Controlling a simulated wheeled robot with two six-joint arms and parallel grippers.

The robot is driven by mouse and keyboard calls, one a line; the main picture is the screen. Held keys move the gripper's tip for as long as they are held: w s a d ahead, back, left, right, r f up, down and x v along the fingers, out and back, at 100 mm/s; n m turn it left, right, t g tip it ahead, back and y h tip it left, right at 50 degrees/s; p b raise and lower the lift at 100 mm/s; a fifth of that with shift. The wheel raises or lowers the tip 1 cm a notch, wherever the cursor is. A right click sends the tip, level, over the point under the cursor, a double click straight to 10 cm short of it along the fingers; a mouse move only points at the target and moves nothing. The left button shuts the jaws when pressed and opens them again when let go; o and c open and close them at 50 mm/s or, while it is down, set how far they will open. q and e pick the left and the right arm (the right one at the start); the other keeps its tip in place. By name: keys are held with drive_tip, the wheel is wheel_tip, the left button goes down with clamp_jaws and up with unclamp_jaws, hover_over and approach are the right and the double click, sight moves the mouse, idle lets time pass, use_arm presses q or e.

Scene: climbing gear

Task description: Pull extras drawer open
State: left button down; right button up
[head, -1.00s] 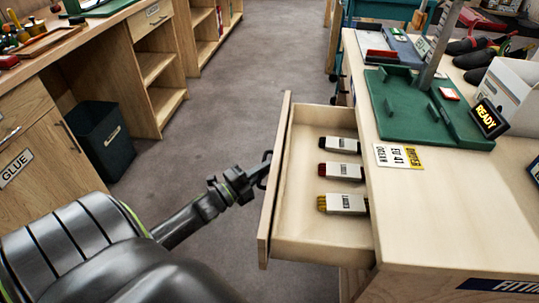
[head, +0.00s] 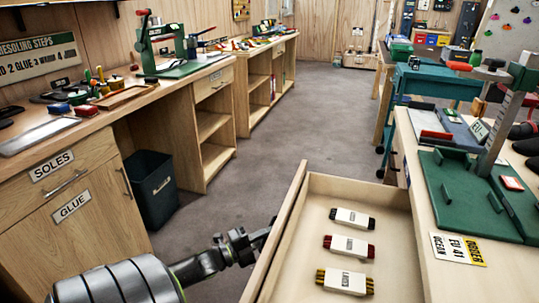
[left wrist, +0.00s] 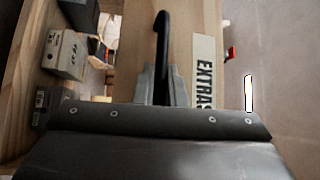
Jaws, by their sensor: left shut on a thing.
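The extras drawer (head: 390,197) stands pulled out of the pale wooden bench on the right in the head view. Its front panel (head: 283,222) faces left. In the left wrist view the front carries an EXTRAS label (left wrist: 205,75). My left gripper (head: 258,240) is at the outer side of this front. In the left wrist view its fingers (left wrist: 162,87) are shut on the black drawer handle (left wrist: 163,38). Three bundles with white wraps lie in the drawer: black (head: 352,218), red (head: 348,246) and yellow (head: 345,282). My right gripper is not in view.
The bench top (head: 445,215) holds a green measuring base (head: 462,195) and a size card (head: 458,249). Bare grey floor (head: 270,150) lies between this bench and the left counter. A dark bin (head: 155,188) stands by that counter's cupboards.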

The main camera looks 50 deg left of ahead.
use_arm(q)
drive_tip(key=shift+f, duration=0.1)
drive_tip(key=c, duration=1.5)
unclamp_jaws()
drive_tip(key=v, duration=1.7)
drive_tip(key=shift+s+p, duration=0.3)
drive_tip(key=shift+p, duration=0.05)
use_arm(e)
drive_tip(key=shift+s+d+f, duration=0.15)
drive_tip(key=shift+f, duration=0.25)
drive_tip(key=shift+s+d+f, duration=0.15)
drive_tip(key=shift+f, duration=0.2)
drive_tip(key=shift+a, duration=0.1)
